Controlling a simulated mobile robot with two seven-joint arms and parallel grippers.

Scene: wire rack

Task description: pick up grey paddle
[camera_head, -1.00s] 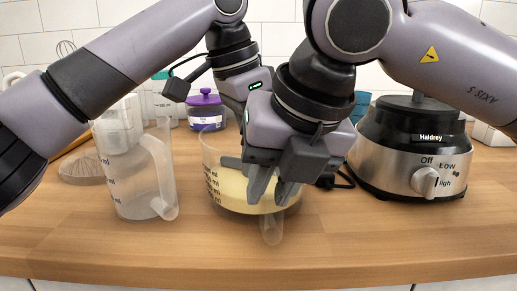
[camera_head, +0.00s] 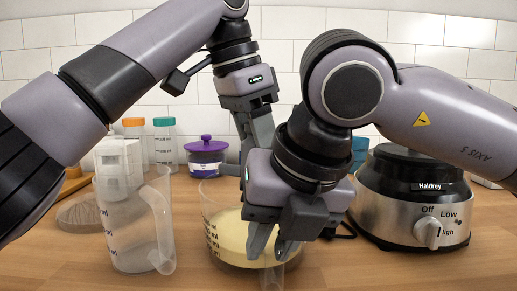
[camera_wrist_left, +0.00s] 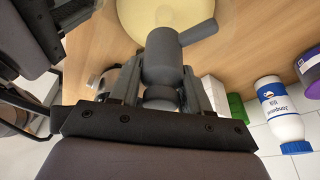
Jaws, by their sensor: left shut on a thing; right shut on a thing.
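The grey paddle (camera_wrist_left: 163,52) shows in the left wrist view as a thick grey cylinder with a side arm. My left gripper (camera_wrist_left: 163,82) is shut on it. The yellow mixture (camera_wrist_left: 160,14) appears beyond it. In the head view my left gripper (camera_head: 255,120) is above and behind the clear jug (camera_head: 208,215) of yellow mixture, partly hidden by my right arm, and I cannot make out the paddle clearly there. My right gripper (camera_head: 268,240) is shut on the jug's handle (camera_head: 272,275) at the front.
A second clear jug (camera_head: 130,240) stands at the left. A black and silver blender base (camera_head: 400,215) stands at the right. A purple-lidded jar (camera_head: 206,160) and bottles (camera_head: 165,140) stand behind. The wooden counter (camera_head: 350,270) is clear at the front right.

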